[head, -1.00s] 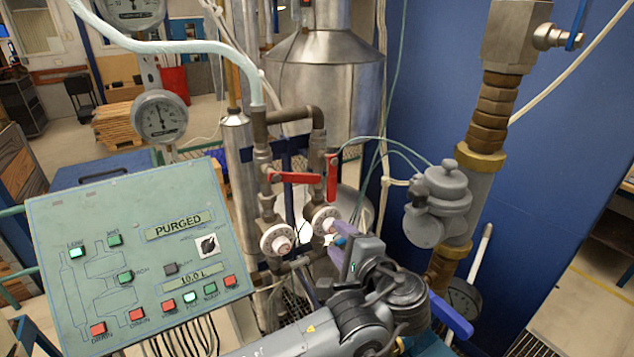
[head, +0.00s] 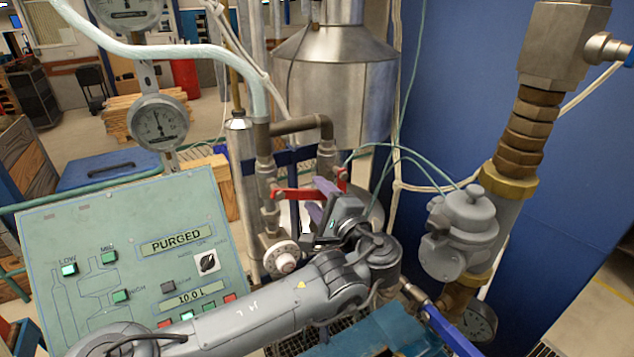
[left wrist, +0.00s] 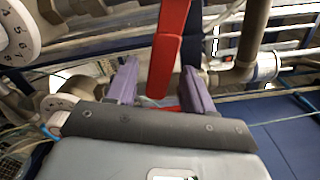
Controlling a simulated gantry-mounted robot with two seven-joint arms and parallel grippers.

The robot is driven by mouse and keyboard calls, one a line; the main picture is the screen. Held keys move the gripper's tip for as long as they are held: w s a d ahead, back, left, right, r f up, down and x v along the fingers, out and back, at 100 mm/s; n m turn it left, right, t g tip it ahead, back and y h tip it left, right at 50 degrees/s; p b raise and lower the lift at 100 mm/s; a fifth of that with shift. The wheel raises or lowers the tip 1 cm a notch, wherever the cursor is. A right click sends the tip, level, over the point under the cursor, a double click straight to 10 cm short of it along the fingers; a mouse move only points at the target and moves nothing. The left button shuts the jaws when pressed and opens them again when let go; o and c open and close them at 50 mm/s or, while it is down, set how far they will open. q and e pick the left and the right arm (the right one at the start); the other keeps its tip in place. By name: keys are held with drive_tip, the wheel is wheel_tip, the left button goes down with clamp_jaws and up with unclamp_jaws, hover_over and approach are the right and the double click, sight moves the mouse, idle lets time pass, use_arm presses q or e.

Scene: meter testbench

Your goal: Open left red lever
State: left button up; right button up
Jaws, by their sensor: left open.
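The left red lever (head: 294,193) lies level across the left pipe in the head view, its right end at my left gripper (head: 313,196). The gripper is open, its two purple fingers one above the other around that end. In the left wrist view a red lever (left wrist: 168,48), apparently the same one, stands between the spread fingers, with gaps on both sides. The right red lever (head: 342,174) is mostly hidden behind my gripper. My right gripper is not in view.
A white numbered dial (head: 282,257) sits below the left lever. The green control panel (head: 130,215) is at the left, partly behind my left arm. A grey regulator (head: 462,232) on a thick pipe stands at the right. Pipes and thin hoses surround the levers.

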use_arm(q)
drive_tip(key=shift+x, duration=0.8)
clamp_jaws()
